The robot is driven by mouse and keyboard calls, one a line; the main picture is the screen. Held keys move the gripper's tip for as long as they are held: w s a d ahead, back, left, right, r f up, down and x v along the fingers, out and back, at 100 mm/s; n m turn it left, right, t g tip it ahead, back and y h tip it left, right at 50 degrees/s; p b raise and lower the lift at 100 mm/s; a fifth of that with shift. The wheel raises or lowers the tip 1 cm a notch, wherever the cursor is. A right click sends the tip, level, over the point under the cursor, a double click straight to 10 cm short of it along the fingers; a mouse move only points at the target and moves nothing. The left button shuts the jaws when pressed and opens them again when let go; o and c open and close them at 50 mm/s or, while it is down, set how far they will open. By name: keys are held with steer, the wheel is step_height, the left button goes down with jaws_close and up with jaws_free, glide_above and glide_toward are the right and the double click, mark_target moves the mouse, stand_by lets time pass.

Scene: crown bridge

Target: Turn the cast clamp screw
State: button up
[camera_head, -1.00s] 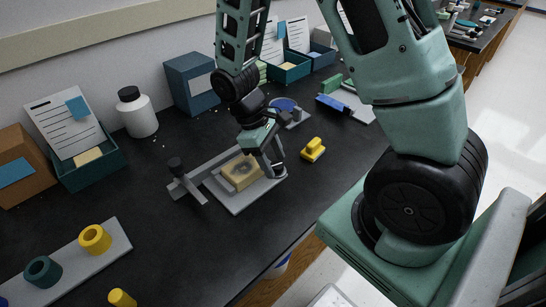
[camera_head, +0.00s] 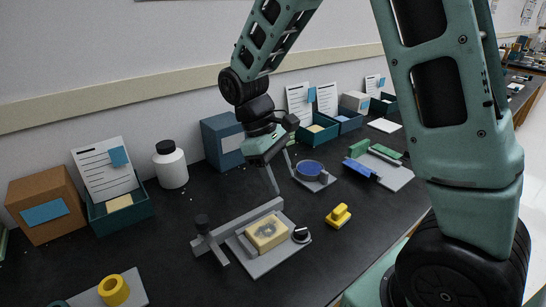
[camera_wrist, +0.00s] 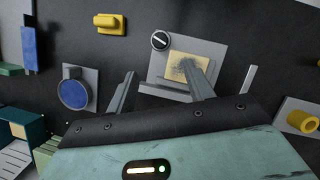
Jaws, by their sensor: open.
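The cast clamp is a grey plate (camera_head: 262,267) on the black bench, with a beige cast block (camera_head: 267,234) on it. The clamp screw (camera_head: 301,234) is a round black head at the plate's right end. In the wrist view the screw (camera_wrist: 160,40) shows a white line across its top, beside the cast (camera_wrist: 190,68). My gripper (camera_head: 282,178) is open and empty, raised above and behind the clamp. Its fingers also show in the wrist view (camera_wrist: 160,88), apart from the screw.
A yellow block (camera_head: 338,216) lies right of the clamp. A blue round piece (camera_head: 309,168) on a grey stand is behind it. A white bottle (camera_head: 171,166), boxes and bins line the wall. A yellow ring (camera_head: 113,290) sits at front left. Bare bench lies between.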

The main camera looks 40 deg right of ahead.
steer(key=shift+v, duration=2.05)
steer(key=s+a+n+t+y+p, duration=0.2)
steer(key=s+a+t, duration=0.2)
steer(key=s+a, duration=1.2)
steer(key=s, duration=0.2)
steer(key=shift+s+a+r+y, duration=0.3)
steer(key=shift+s+a, duration=0.05)
